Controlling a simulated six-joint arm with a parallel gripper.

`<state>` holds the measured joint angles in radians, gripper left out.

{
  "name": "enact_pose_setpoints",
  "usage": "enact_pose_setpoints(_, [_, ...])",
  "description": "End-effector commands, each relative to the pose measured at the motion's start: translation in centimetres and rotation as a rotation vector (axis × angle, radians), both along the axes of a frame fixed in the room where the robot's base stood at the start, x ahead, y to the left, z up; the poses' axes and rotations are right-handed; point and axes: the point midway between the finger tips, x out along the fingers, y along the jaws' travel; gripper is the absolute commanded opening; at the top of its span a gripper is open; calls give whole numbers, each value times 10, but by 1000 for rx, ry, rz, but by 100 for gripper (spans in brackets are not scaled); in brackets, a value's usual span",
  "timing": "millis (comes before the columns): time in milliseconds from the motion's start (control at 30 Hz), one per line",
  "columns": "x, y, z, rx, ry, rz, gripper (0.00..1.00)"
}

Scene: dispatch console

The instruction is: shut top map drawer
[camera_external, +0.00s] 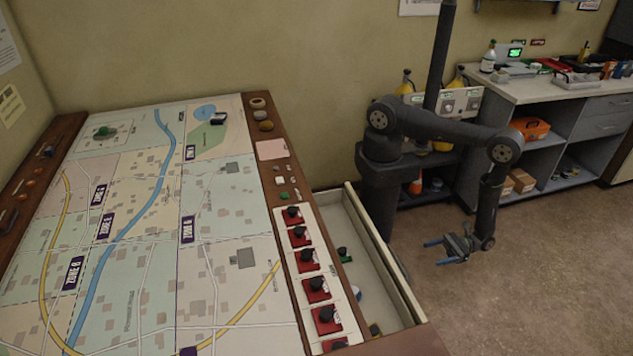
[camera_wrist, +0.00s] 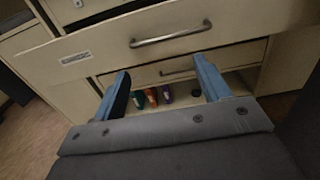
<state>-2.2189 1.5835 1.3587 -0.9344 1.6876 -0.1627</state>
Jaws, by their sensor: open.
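The map drawer (camera_external: 398,290) stands pulled out from the right side of the map table, with its cream inside showing. A few small items lie in it, including a green one (camera_external: 344,254). In the wrist view a wide cream drawer front (camera_wrist: 235,28) with a metal bar handle (camera_wrist: 170,34) and a small label lies across the picture. My gripper (camera_external: 447,245) is open and empty, to the right of the drawer and apart from it. In the wrist view its blue fingers (camera_wrist: 161,66) point toward the drawer fronts, below the upper handle. Any contact there cannot be told.
A lower drawer with its own handle (camera_wrist: 178,71) sits under the upper front, above an open shelf with coloured items (camera_wrist: 152,97). The map table (camera_external: 225,290) carries red-based black knobs (camera_external: 316,287). A grey workbench (camera_external: 560,88) stands behind right. Floor to the right is clear.

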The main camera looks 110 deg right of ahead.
Motion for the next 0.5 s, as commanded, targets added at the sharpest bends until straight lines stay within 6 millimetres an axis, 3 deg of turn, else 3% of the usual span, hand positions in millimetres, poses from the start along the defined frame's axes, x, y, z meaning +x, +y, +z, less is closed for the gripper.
enact_pose_setpoints(33, [4,18,12,7,5,-7,59])
enact_pose_setpoints(133, [12,43,30,6,2,-5,39])
enact_pose_setpoints(333, [29,54,39,1,-4,-4,0])
enact_pose_setpoints(500, [61,54,39,1,-3,-6,0])
